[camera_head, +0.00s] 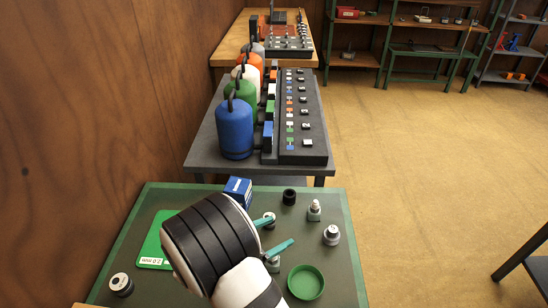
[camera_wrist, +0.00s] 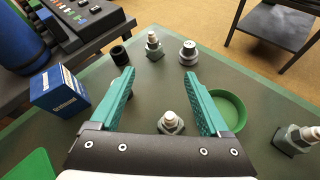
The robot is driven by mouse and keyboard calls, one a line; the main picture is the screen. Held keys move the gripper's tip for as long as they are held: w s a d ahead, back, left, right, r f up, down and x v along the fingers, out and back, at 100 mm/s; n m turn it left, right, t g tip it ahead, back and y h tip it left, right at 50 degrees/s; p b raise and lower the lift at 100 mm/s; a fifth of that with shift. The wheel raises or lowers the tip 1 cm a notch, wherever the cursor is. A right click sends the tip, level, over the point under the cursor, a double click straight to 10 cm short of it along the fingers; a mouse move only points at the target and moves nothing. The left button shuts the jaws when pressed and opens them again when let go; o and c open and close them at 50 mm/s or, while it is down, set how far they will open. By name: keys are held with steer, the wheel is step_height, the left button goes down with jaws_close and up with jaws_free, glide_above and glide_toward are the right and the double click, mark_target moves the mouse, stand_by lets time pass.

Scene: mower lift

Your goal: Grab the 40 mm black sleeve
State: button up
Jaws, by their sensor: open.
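A short black sleeve (camera_head: 289,196) stands upright near the far edge of the green-topped table (camera_head: 338,205). It also shows in the wrist view (camera_wrist: 119,54), just beyond my left fingertip, with a dark opening on top. Its size marking is not readable. My gripper (camera_head: 279,232) is open and empty above the table, with teal fingers spread wide in the wrist view (camera_wrist: 160,75). The sleeve is outside the jaws, apart from them. A metal fitting (camera_wrist: 171,122) shows lower down between the fingers.
A blue box (camera_head: 238,190) stands left of the sleeve. Metal fittings (camera_head: 314,210) (camera_head: 332,235) stand to its right. A green dish (camera_head: 306,282) is at the near right, a green pad (camera_head: 155,240) at left. A black-and-silver cylinder (camera_head: 121,285) stands near left. A bench with coloured bottles (camera_head: 235,130) lies beyond.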

steer(key=a+f+n, duration=0.1)
steer(key=a, duration=0.1)
steer(key=a+f+n+t+y, duration=0.1)
steer(key=a+f+n, duration=0.1)
steer(key=w+a+f+n+t+y, duration=0.1)
steer(key=a+n, duration=0.1)
steer(key=shift+a+f, duration=0.35)
steer(key=shift+w+f+n+t, duration=0.3)
steer(key=shift+w+f, duration=0.1)
steer(key=shift+w, duration=0.15)
steer(key=shift+y, duration=0.3)
steer(key=x, duration=1.4)
steer(key=shift+w+d+f, duration=0.1)
steer(key=shift+w+d, duration=0.1)
jaws_close()
